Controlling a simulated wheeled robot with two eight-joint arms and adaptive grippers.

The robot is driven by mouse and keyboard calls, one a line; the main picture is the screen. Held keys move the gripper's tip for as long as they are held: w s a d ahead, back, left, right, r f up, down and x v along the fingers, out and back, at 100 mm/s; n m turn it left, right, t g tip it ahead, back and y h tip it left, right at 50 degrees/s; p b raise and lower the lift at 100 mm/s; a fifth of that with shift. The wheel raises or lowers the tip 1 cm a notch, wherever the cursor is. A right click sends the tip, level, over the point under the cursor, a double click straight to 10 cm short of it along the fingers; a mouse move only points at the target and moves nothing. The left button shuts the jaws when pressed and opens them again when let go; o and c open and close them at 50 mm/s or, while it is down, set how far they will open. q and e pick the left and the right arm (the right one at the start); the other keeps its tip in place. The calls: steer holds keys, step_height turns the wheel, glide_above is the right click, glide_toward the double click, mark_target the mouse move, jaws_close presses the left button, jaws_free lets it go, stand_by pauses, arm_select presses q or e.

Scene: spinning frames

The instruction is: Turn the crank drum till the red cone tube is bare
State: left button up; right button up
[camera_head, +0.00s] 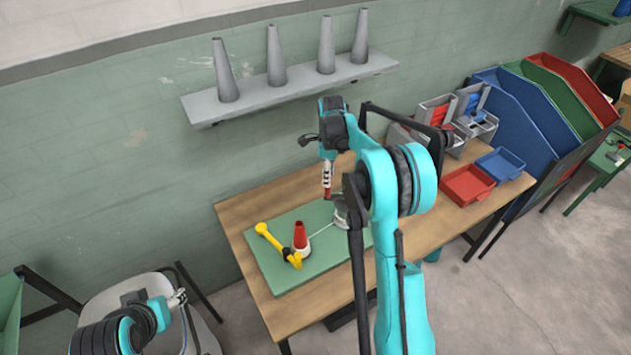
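The red cone tube (301,234) stands upright on the green board, with a white band of winding around its lower part (303,250). A thin pale thread (320,232) runs from it toward the grey crank drum (340,214), which my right arm partly hides. My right gripper (327,183) points down above the drum, its fingers at a small red crank handle (327,194); they look closed on it. My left gripper (178,298) is off the table at lower left, away from these things; its fingers are too small to read.
A yellow arm (272,238) lies beside the cone on the green board (265,262). The wooden table (240,208) is clear at left. Red (467,184) and blue (500,164) trays sit at the right. A wall shelf (300,88) with several grey cones hangs behind.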

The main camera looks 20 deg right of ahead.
mark_target(328, 190)
step_height(328, 190, down, 8)
steer(key=shift+d+r+b, duration=0.1)
steer(key=shift+b, duration=0.4)
jaws_close()
